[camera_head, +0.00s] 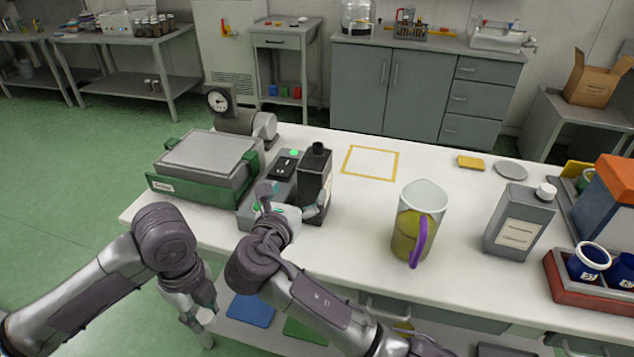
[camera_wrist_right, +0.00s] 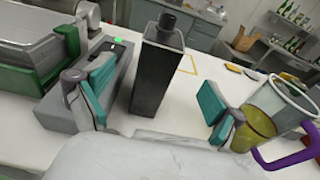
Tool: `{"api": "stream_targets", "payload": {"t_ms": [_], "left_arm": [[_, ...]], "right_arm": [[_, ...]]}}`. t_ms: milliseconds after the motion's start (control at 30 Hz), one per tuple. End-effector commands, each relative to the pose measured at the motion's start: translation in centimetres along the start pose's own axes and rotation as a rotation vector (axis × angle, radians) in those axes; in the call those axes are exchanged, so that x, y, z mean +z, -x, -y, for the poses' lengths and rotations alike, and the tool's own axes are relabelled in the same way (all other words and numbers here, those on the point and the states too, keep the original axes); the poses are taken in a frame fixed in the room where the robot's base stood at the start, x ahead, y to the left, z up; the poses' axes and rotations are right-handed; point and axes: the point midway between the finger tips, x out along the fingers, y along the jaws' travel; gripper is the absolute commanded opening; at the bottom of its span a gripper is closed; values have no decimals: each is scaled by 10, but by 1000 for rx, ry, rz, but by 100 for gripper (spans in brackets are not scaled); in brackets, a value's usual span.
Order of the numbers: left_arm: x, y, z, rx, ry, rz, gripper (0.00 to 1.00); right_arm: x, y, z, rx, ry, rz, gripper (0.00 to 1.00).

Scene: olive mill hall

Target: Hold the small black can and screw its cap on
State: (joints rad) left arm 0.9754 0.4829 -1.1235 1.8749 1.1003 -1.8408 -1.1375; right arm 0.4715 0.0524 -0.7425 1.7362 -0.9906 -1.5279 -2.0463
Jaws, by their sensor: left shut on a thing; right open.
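The small black can (camera_head: 313,183) stands upright on the table, right beside a grey device. It also shows in the right wrist view (camera_wrist_right: 158,75). Its black top (camera_head: 318,149) is a narrow round piece; I cannot tell whether this is a cap or a bare neck. My right gripper (camera_head: 295,203) is open in front of the can. In the right wrist view its teal finger pads are apart, with the can beyond and between them, not gripped. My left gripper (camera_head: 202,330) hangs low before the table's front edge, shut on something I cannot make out.
A clear jug (camera_head: 405,225) with yellow-green contents and a purple handle stands right of the can. A grey can with a white cap (camera_head: 520,220) and a red tray (camera_head: 590,298) are further right. A green-based device (camera_head: 205,165) is at left. The yellow square outline (camera_head: 371,162) is empty.

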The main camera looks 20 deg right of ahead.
Motion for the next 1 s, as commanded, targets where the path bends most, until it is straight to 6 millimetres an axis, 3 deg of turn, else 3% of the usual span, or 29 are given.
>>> {"api": "stream_targets", "payload": {"t_ms": [200,600,1000], "left_arm": [[0,1,0,0,1,0,21],[0,8,0,0,1,0,21],[0,9,0,-1,1,0,21]], "right_arm": [[0,-6,1,-3,0,1,94],[0,-65,0,-2,1,1,94],[0,-71,1,-1,0,0,94]]}}
